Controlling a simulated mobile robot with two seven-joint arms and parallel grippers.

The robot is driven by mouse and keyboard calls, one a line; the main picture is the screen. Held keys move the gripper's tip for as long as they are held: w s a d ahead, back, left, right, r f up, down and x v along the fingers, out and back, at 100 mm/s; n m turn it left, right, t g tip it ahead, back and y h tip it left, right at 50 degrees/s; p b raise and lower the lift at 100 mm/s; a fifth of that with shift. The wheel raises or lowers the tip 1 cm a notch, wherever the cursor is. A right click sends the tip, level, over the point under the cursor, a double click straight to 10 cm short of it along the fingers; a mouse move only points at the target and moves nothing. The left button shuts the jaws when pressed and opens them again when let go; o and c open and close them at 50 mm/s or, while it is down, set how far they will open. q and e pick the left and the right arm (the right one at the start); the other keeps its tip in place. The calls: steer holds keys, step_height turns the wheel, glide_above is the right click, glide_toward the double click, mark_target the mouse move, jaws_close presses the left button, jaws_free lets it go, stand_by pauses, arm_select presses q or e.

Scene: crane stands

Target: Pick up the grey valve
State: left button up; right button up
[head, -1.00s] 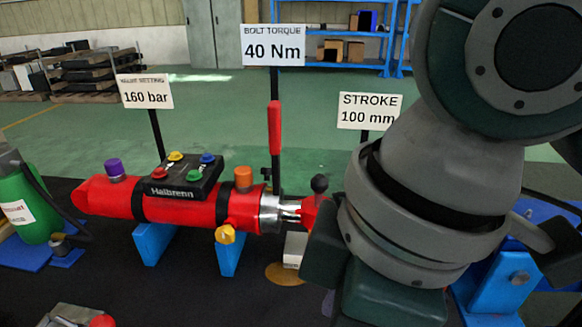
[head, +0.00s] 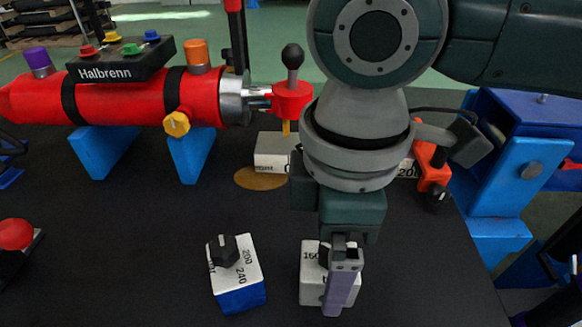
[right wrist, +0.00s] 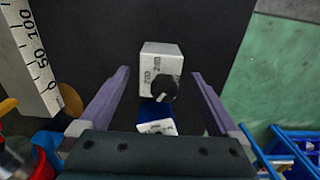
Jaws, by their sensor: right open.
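The grey valve (head: 312,290) is a pale grey block with printed numbers and a black knob. It stands on the dark table at the front, partly hidden behind my gripper in the head view. My right gripper (head: 340,295) points down over it, with purple fingers. In the right wrist view the fingers of my right gripper (right wrist: 160,74) are spread, and the grey valve (right wrist: 160,58) shows between and beyond their tips. I cannot tell whether they touch it. My left gripper is not in view.
A similar valve with a blue body (head: 240,300) stands just left of the grey one. A red cylinder (head: 130,100) rests on blue supports behind. A white block (head: 270,150) and an orange disc (head: 260,179) lie further back. The left middle of the table is clear.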

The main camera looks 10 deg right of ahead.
step_height(320, 180, down, 2)
steer(key=shift+f, duration=0.1)
jaws_close()
stand_by(0.8)
